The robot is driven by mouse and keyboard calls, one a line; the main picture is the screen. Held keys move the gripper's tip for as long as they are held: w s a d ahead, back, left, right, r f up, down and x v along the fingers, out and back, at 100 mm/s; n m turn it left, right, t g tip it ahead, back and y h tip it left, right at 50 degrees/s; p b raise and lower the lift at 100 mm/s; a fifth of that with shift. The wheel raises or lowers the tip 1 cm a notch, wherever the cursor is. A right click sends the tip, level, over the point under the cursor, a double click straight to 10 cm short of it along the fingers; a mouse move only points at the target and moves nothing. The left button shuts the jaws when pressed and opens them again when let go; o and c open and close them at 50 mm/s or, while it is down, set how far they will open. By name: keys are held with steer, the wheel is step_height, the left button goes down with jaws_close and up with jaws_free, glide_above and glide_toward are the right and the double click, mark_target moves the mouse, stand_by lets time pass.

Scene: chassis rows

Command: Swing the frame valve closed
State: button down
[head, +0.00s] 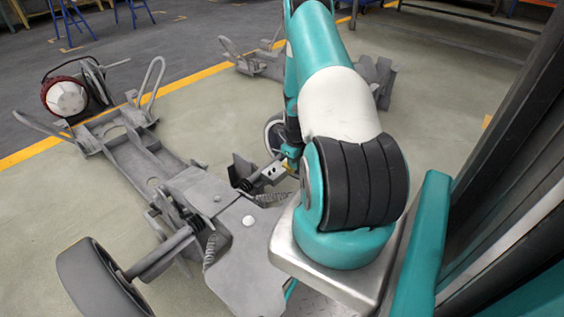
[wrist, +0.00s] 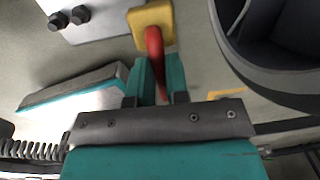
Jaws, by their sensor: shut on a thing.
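The frame valve shows in the wrist view as a yellow block (wrist: 150,17) with a red lever (wrist: 154,42) running down from it. My gripper (wrist: 160,66) has its teal fingers on either side of the red lever and is shut on it. The lever's lower end lies between the fingers and is partly hidden. In the head view my arm covers most of the gripper, and a small yellow spot shows beside the arm near the chassis, too small to make out clearly.
A grey chassis (head: 235,265) with a wheel (head: 95,280) and springs lies below my arm. In the wrist view, a metal plate with dark bolts (wrist: 68,18) and a dark round rim (wrist: 285,85) flank the valve.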

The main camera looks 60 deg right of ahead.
steer(key=shift+w, duration=0.1)
stand_by(0.4)
steer(key=c, duration=1.1)
jaws_free()
step_height(320, 180, up, 18)
steer(key=a+p, duration=0.1)
steer(key=p, duration=0.5)
steer(key=shift+f, duration=0.25)
